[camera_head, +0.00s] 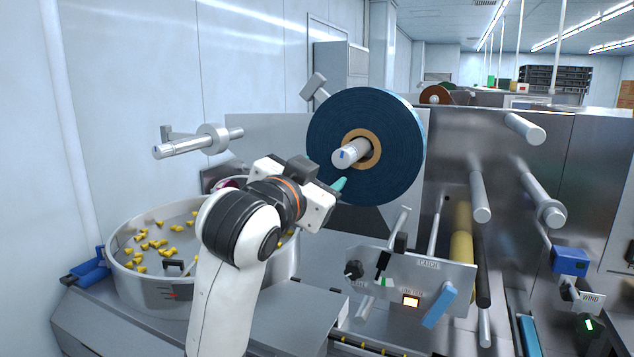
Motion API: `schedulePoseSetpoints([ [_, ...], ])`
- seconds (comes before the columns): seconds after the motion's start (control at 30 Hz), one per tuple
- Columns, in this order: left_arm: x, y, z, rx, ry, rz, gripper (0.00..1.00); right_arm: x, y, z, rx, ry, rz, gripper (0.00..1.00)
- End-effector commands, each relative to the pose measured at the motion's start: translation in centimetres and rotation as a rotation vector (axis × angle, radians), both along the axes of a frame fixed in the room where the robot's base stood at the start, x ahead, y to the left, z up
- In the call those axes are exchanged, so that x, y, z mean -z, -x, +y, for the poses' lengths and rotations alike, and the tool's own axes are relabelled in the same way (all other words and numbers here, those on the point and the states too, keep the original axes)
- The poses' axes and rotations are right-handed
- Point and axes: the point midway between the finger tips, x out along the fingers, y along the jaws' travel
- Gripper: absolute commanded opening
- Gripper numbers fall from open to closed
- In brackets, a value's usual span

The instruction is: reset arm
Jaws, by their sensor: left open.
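My left arm rises from the bottom of the head view, and its gripper (335,186) points up and right. The gripper has teal fingertips in front of the lower left part of a large dark blue film roll (390,125). Part of the gripper is hidden by its own wrist; it looks open with nothing visible in it. Whether the fingertips touch the roll I cannot tell. The roll sits on a metal spindle (350,153) through its brown core. My right gripper is not in view.
A round metal bowl (150,290) with several yellow pieces stands left of my arm. An empty spindle (185,147) sticks out above it. A control panel (455,275) with knobs and a lit button is below the roll. Metal rollers (480,198) protrude at the right.

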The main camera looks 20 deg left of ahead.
Motion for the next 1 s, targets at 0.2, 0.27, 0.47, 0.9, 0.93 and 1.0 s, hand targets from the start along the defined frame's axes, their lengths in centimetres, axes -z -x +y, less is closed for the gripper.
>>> schedulePoseSetpoints([
  [0.2, 0.0, 0.0, 0.0, 0.0, 0.0, 0.0, 0.55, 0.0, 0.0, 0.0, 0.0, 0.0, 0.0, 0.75],
  [0.27, 0.0, 0.0, 0.0, 0.0, 0.0, 0.0, 0.55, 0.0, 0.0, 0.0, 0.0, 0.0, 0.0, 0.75],
  [0.47, 0.4, 0.0, 0.0, 0.0, 0.001, 0.008, 0.55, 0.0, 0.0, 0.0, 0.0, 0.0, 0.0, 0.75],
  [0.9, 26.0, 3.3, -0.2, -0.021, 0.088, 0.504, 0.55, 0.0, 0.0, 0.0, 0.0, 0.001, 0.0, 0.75],
  [0.93, 28.0, 4.2, -0.2, -0.025, 0.095, 0.548, 0.55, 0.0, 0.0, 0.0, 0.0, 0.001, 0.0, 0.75],
  [1.0, 32.5, 6.7, -0.2, -0.037, 0.114, 0.65, 0.55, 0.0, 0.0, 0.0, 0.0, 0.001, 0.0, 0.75],
])
